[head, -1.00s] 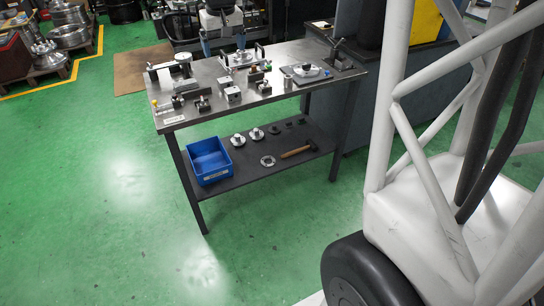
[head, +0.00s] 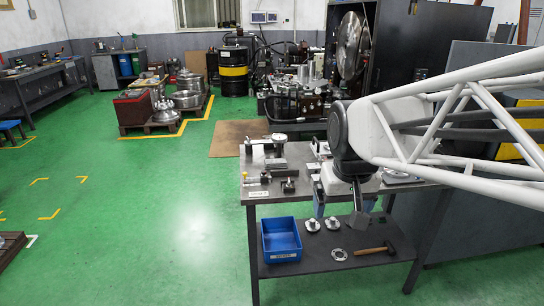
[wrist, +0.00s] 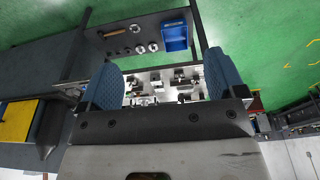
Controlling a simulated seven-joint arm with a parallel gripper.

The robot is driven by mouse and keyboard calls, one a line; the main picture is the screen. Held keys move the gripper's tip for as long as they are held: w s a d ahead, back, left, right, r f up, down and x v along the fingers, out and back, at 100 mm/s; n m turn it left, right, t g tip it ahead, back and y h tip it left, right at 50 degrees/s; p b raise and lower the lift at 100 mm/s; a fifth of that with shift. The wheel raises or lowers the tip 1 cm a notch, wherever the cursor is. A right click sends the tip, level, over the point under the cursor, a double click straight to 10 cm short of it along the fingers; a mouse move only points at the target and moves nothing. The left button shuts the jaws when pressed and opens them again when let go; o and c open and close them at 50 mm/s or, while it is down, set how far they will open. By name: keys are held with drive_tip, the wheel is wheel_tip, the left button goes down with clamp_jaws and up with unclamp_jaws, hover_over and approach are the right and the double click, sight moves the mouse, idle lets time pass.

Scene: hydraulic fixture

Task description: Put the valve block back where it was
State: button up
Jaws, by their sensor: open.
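My gripper (wrist: 163,75) is open, with its two blue fingers wide apart and nothing between their tips. In the wrist view the workbench top (wrist: 155,76) with several small metal parts shows beyond the gap between the fingers. In the head view my arm hides much of the bench top, and parts of the blue fingers show low in front of the bench. I cannot tell which part is the valve block. A dark block-like part (head: 288,186) sits on the bench's left half, and a stepped metal block (head: 275,164) lies behind it.
A clamp stand (head: 279,139) stands at the bench's back left. The lower shelf holds a blue bin (head: 281,240), round flanges (head: 312,225), a ring (head: 338,255) and a hammer (head: 375,249). The green floor left of the bench is open.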

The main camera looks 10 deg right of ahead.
drive_tip(key=s+f, duration=0.4)
drive_tip(key=s, duration=0.6)
drive_tip(key=shift+s+a+f, duration=0.3)
drive_tip(key=shift+s+a, duration=0.05)
drive_tip(key=shift+a, duration=0.05)
idle(0.7)
